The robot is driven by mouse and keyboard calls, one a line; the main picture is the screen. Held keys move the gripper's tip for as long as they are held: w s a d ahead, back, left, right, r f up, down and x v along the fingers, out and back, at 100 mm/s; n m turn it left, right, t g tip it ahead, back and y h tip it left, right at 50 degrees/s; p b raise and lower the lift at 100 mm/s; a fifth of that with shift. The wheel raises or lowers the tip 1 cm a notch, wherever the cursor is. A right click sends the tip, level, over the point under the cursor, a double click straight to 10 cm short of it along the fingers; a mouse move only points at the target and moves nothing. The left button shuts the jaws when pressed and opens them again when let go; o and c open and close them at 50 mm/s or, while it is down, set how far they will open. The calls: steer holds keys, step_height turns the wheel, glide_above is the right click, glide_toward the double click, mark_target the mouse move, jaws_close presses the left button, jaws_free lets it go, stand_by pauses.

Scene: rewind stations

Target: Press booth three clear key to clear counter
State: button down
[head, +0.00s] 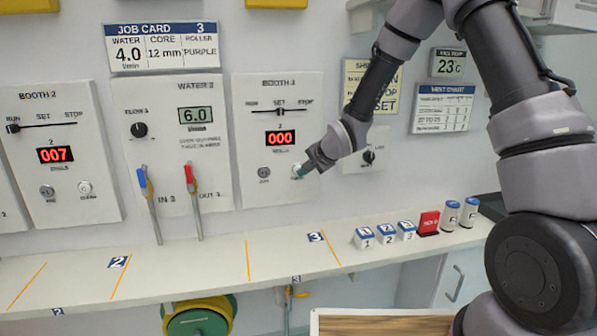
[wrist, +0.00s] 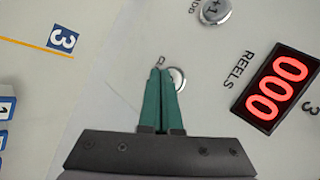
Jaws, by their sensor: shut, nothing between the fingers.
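The booth 3 panel (head: 262,110) is on the wall in the middle of the head view. Its red counter display (head: 281,138) reads 000, and it also shows in the wrist view (wrist: 277,90). The clear key is a round silver button (wrist: 178,78), partly hidden behind my fingertips in the wrist view. The add key (head: 264,172) is left of it in the head view and shows a +1 in the wrist view (wrist: 215,11). My gripper (head: 301,173) is shut and empty, its green fingertips at the clear key. I cannot tell whether they touch it.
Below the panel a shelf (head: 200,252) holds several numbered blocks (head: 387,233), a red block (head: 429,222) and two cylinders (head: 459,213). A small panel with a knob (head: 369,157) is right of my gripper. The booth 2 display (head: 55,155) reads 007.

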steer(key=shift+s+d, duration=0.1)
steer(key=shift+s, duration=0.25)
steer(key=shift+s+d, duration=0.25)
steer(key=shift+s, duration=0.55)
steer(key=shift+s+d, duration=0.2)
steer(key=shift+s, duration=0.6)
steer(key=shift+s+d, duration=0.25)
steer(key=shift+s, duration=0.55)
